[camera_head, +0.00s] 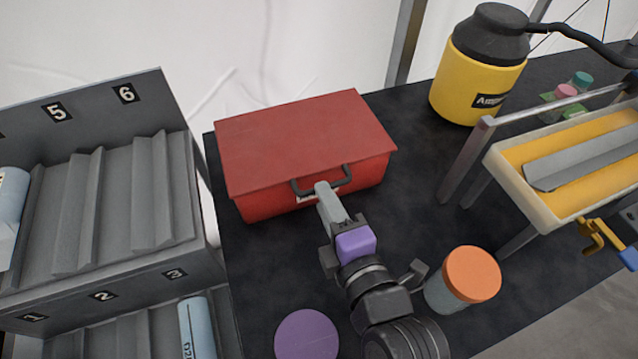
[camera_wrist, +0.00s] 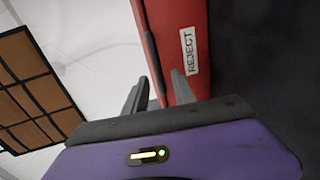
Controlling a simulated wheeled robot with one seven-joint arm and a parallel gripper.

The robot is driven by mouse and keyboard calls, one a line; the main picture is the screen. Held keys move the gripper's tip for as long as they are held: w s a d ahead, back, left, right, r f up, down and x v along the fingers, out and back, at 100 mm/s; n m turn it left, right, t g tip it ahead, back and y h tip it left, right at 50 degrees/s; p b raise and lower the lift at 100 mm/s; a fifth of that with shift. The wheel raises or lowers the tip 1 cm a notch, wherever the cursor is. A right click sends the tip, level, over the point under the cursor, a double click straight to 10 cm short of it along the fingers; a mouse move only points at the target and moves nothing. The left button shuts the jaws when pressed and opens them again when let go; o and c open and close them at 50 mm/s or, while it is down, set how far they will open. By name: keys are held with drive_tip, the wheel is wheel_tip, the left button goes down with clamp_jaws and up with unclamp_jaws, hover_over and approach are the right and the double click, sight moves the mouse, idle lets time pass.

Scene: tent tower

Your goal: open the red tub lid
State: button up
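The red tub (camera_head: 370,176) stands on the dark table, with its red lid (camera_head: 300,135) lying flat and shut on top. A black handle (camera_head: 343,178) sits at its front. My gripper (camera_head: 323,187) is at the front of the tub by the handle. In the wrist view the fingers of my gripper (camera_wrist: 158,88) are apart, one on each side of the red front edge of the lid (camera_wrist: 152,50). A white "REJECT" label (camera_wrist: 189,50) shows beside them.
A grey numbered rack (camera_head: 110,270) stands left of the table. A yellow jug (camera_head: 470,80) stands behind right. An orange-lidded jar (camera_head: 470,275) and a purple round lid (camera_head: 307,335) are near my arm. A cream-rimmed yellow tray (camera_head: 535,205) stands at right.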

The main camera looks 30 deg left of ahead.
drive_tip(key=shift+p+x, duration=0.3)
drive_tip(key=shift+x, duration=1.75)
drive_tip(key=shift+c, duration=0.4)
clamp_jaws()
